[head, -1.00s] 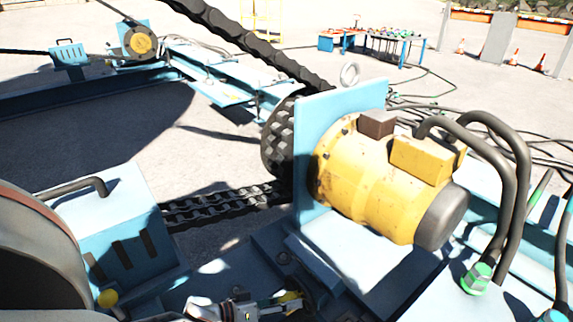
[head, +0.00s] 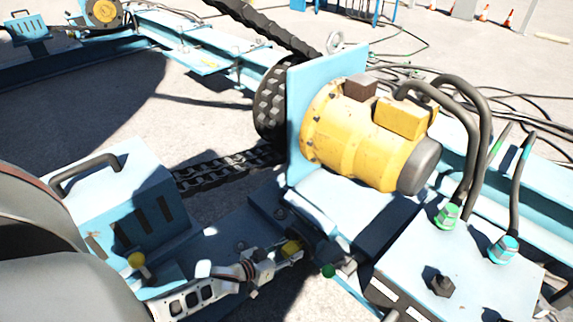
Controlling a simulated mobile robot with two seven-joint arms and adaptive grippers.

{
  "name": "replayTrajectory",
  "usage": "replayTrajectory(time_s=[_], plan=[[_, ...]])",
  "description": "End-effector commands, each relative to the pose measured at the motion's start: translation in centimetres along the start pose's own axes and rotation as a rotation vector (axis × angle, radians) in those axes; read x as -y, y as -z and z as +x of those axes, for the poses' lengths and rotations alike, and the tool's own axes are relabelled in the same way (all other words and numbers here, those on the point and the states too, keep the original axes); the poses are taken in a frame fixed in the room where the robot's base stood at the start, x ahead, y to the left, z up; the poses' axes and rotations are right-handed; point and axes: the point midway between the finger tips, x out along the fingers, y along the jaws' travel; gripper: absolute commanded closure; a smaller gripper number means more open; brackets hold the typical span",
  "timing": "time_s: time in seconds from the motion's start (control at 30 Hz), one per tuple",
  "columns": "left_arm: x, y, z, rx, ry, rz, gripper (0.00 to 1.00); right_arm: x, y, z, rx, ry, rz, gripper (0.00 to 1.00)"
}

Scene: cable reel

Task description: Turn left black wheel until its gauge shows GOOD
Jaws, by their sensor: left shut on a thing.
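My left gripper (head: 290,252) reaches in from the lower left. A black knob (head: 440,285) stands on top of the light blue box at the lower right, well apart from the gripper. I cannot tell whether it is one of the black wheels of the task. I make out no gauge or GOOD marking. My right gripper is not in view.
A yellow motor (head: 365,135) with a toothed black wheel (head: 270,100) stands behind the gripper. Black hoses (head: 480,130) run to the light blue box (head: 490,285). A blue housing with a handle (head: 115,200) stands left. A small green ball (head: 328,271) is right of the gripper.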

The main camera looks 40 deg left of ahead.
Motion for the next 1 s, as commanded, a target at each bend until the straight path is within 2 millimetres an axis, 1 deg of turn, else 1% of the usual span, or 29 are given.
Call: replayTrajectory(time_s=[0.03,0.3,0.8,0.83,0.9,1.0], plan=[[-0.06,0.30,0.04,-0.005,0.009,0.019,1.00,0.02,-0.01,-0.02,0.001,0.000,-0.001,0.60],[-0.02,0.11,0.01,-0.003,0.045,0.105,1.00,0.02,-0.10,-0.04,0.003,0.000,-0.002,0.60],[0.00,0.06,-0.01,-0.002,0.052,0.126,1.00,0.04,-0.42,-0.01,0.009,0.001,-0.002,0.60],[0.00,0.06,-0.01,-0.002,0.052,0.125,0.60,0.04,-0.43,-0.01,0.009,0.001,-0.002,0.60],[0.00,0.05,0.00,-0.002,0.052,0.125,0.45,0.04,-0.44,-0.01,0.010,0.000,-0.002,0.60],[0.00,0.04,0.00,-0.001,0.052,0.125,0.45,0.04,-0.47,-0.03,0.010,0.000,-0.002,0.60]])
